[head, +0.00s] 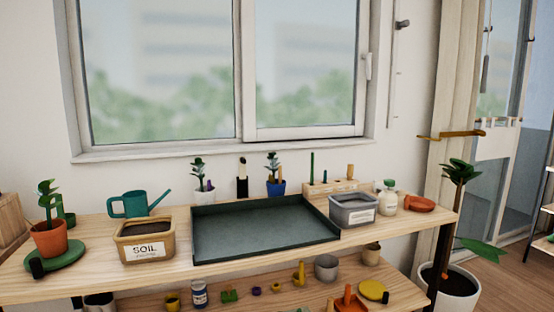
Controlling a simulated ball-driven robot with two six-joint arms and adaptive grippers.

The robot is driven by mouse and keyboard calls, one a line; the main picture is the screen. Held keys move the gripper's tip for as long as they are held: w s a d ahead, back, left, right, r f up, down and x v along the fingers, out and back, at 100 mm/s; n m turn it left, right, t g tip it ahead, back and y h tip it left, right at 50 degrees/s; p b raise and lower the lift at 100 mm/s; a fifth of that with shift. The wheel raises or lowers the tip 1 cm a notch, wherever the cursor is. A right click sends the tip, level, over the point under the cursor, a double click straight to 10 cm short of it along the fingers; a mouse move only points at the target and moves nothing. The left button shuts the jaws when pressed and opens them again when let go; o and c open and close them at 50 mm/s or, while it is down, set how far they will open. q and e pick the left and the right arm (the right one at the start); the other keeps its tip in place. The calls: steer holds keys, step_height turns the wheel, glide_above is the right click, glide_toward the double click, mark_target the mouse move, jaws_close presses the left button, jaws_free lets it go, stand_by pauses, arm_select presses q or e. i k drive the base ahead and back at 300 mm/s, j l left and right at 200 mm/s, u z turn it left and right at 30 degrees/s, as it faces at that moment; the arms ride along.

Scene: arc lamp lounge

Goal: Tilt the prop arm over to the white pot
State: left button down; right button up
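A small white pot (204,195) with a leafy plant stands behind the dark tray, at the back of the wooden bench. The tray's back wall hides the lower parts of these things. Neither of my grippers shows in the head view.
The dark tray (262,230) is empty. A soil bin (146,243) and teal watering can (132,205) stand left of it. A terracotta pot (48,239) is farther left. A grey bin (352,210) and white bottle (387,197) stand right. A lower shelf holds several small items.

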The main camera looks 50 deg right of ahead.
mark_target(242, 160)
steer(key=z, duration=1.35)
